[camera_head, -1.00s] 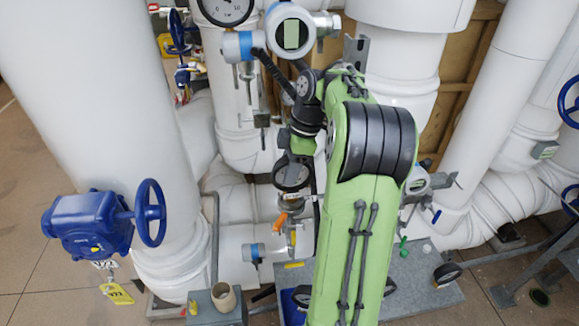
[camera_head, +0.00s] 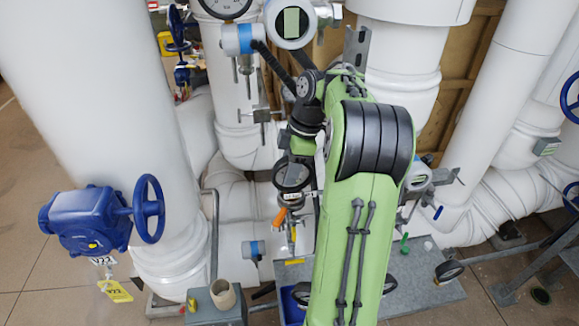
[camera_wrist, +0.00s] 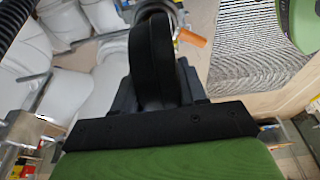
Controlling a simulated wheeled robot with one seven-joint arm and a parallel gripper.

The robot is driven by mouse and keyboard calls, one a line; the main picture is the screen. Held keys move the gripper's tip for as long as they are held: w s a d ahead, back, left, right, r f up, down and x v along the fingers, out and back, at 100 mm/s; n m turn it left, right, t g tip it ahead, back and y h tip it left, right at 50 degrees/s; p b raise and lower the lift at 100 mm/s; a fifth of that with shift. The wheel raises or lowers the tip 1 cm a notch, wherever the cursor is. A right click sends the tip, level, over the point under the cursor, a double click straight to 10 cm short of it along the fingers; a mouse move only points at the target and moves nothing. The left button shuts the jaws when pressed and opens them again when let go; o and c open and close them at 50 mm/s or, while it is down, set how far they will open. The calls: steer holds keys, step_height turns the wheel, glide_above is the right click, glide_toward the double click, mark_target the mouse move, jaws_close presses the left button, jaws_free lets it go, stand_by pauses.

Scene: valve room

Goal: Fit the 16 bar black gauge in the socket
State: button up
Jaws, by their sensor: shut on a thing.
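My gripper (camera_head: 293,160) is shut on a black round gauge (camera_head: 291,178), with fingers and gauge seen from above and behind in the head view. In the wrist view, the gauge (camera_wrist: 150,60) stands edge-on between the fingers (camera_wrist: 152,95), its dial face turned out of sight. A valve with an orange handle (camera_head: 280,216) is just below the gauge in the head view; the handle also shows in the wrist view (camera_wrist: 191,38). A small pale label (camera_head: 298,195) is beside it. The socket cannot be made out clearly, and whether the gauge touches it cannot be told.
A grey bench plate (camera_head: 425,285) at lower right carries another black gauge (camera_head: 448,271). A blue bin (camera_head: 290,312) is partly behind my arm. A blue handwheel valve (camera_head: 95,220) is at left. Thick white pipes (camera_head: 110,100) and a blue-and-white transmitter (camera_head: 290,22) crowd the space.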

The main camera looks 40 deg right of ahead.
steer(key=o, duration=1.1)
steer(key=shift+c, duration=0.2)
steer(key=shift+r, duration=0.1)
steer(key=p+v, duration=0.3)
steer(key=v, duration=0.4)
steer(key=shift+s+d+r, duration=0.1)
steer(key=shift+s+r, duration=0.05)
steer(key=shift+r, duration=0.15)
steer(key=shift+f, duration=0.1)
